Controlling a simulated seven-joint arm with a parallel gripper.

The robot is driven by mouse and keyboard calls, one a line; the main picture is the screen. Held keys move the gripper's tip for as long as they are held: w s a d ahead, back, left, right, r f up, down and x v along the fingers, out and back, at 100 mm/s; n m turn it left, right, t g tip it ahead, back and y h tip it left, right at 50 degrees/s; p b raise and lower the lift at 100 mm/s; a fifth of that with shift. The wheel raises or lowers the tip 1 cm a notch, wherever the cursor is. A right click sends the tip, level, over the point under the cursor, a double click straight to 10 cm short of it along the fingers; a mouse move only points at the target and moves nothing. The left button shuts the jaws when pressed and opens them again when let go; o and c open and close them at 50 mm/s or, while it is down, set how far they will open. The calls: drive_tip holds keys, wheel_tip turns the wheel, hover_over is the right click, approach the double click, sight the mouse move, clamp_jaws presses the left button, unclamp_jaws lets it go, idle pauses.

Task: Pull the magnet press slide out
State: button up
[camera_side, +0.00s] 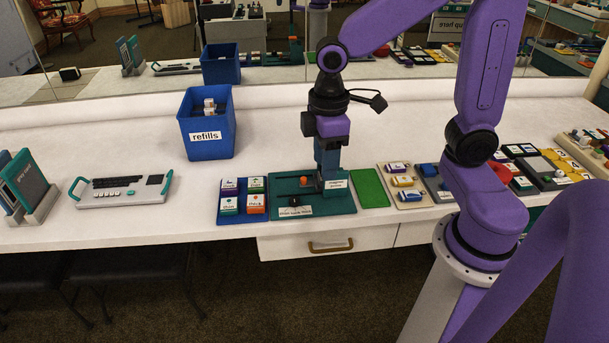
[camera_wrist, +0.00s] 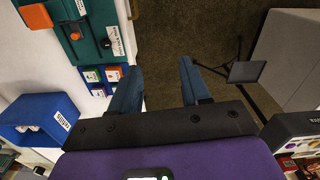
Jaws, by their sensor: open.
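The magnet press is a dark green board (camera_side: 278,186) on the counter's front part, with an orange knob (camera_side: 304,181), a black knob (camera_side: 294,200) and white labels. In the wrist view the board (camera_wrist: 88,50) is at upper left, with its orange knob (camera_wrist: 75,35) and black knob (camera_wrist: 105,43). I cannot tell which part is the slide. My gripper (camera_side: 329,182) points down at the board's right part in the side view and hides some of it. In the wrist view my open, empty fingers (camera_wrist: 158,78) show carpet between them, with the board to their left.
A blue tray (camera_side: 222,219) with several small tiles sits left of the board. A flat green pad (camera_side: 370,188) is close on its right. A blue refills bin (camera_side: 205,145) stands behind. The counter's front edge and a drawer (camera_side: 322,243) lie below the board.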

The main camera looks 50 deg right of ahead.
drive_tip(key=w+d+f+m, duration=0.25)
drive_tip(key=w+d, duration=0.45)
drive_tip(key=w, duration=0.5)
approach(303, 178)
drive_tip(key=shift+m, duration=0.35)
wheel_tip(303, 178, down, 9)
drive_tip(key=shift+r, duration=0.1)
drive_tip(key=shift+c, duration=0.3)
drive_tip(key=shift+a, duration=0.1)
clamp_jaws()
